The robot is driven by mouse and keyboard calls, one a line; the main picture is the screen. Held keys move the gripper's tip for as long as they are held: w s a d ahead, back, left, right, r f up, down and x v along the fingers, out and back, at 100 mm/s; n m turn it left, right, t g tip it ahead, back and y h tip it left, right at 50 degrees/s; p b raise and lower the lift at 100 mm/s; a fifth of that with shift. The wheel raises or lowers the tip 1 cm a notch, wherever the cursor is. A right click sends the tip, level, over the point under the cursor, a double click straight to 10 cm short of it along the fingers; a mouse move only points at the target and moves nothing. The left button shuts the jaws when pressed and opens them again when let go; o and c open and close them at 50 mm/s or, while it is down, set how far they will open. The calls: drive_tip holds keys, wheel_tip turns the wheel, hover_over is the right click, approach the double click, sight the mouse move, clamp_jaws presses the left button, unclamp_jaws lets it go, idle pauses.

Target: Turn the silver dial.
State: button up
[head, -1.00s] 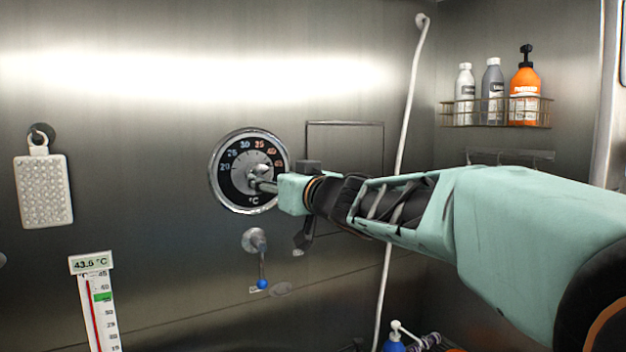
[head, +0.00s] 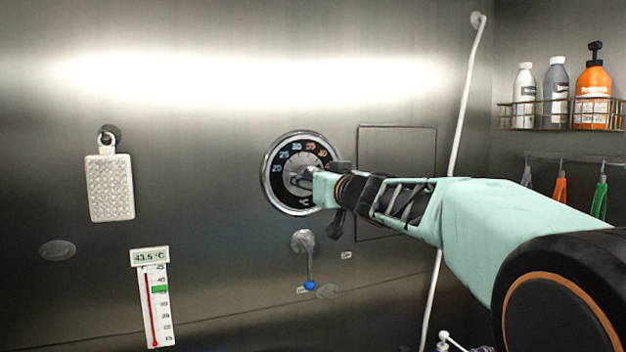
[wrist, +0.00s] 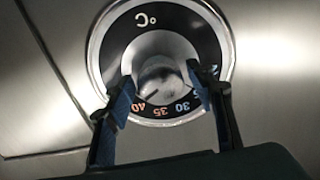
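The silver dial (head: 302,182) is a round knob on a black face with a chrome rim, fixed to the steel wall. The face carries numbers from 20 up to 40 and a °C mark. In the wrist view the dial's knob (wrist: 160,75) appears upside down, with a short dark mark toward the 35–40 side. My gripper (wrist: 159,82) is open, its blue-padded fingers on either side of the knob. Whether the pads touch it I cannot tell. In the head view my gripper (head: 312,182) covers the dial's right side.
A thermometer (head: 156,305) reading 43.5 °C hangs lower left, and a white textured pad (head: 110,188) hangs left. A blue-tipped lever (head: 309,270) sits below the dial. A white hose (head: 465,100) and a bottle rack (head: 560,115) are at right.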

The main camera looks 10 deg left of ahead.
drive_tip(key=c, duration=0.9)
drive_tip(key=shift+o, duration=0.2)
drive_tip(key=shift+n, duration=0.4)
drive_tip(key=shift+r+n+b, duration=0.2)
drive_tip(key=shift+n+b, duration=1.55)
drive_tip(key=shift+n, duration=11.55)
